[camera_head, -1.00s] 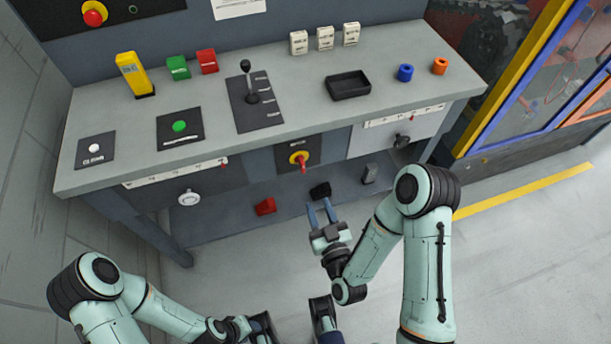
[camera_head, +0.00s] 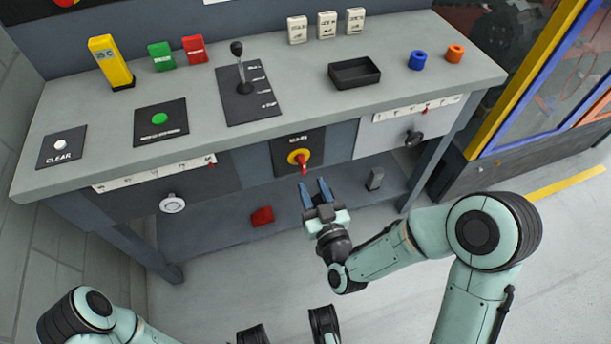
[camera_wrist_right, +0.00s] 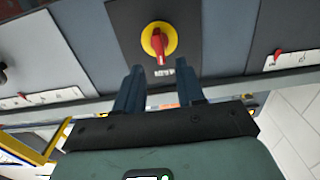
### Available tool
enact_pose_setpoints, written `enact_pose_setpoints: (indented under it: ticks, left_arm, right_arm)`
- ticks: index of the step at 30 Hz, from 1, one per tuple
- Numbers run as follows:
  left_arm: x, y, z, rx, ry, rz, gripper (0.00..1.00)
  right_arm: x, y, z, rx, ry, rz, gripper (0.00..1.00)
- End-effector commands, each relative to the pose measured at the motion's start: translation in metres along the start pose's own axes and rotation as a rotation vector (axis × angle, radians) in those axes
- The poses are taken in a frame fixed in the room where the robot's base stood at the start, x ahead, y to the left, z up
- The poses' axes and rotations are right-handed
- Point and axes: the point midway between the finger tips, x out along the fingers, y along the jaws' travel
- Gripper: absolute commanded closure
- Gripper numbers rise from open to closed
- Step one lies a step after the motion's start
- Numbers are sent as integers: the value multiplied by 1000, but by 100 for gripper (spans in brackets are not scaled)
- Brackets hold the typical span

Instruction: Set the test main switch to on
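The main switch (camera_head: 299,158) is a red handle on a round yellow plate, set in a dark panel on the bench's front face. In the head view its handle points downward. It also shows in the right wrist view (camera_wrist_right: 159,42), ahead of the fingers. My right gripper (camera_head: 316,190) is open and empty, just below and in front of the switch, not touching it. In the right wrist view its two blue fingers (camera_wrist_right: 160,84) stand apart with the switch beyond them. My left gripper (camera_head: 287,340) is at the bottom edge, mostly cut off.
The bench top (camera_head: 215,110) carries a lever (camera_head: 241,75), a green button (camera_head: 160,118), a clear button (camera_head: 60,145) and a black tray (camera_head: 355,73). A white knob (camera_head: 172,203) and a dark knob (camera_head: 413,138) flank the switch. A red block (camera_head: 262,216) lies on the lower shelf.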

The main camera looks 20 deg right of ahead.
Motion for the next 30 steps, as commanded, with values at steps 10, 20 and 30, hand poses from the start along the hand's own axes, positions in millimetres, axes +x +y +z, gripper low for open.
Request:
enact_pose_setpoints:
  ticks: [10,20,30]
  left_arm:
    - [7,-8,11,-11,-38,-15,57]
    - [7,-9,12,-12,-41,-17,57]
    - [7,-9,11,-11,-40,-17,57]
  right_arm:
    - [49,0,0,1,0,1,62]
    - [52,0,0,0,0,0,62]
    - [52,0,0,2,0,0,100]
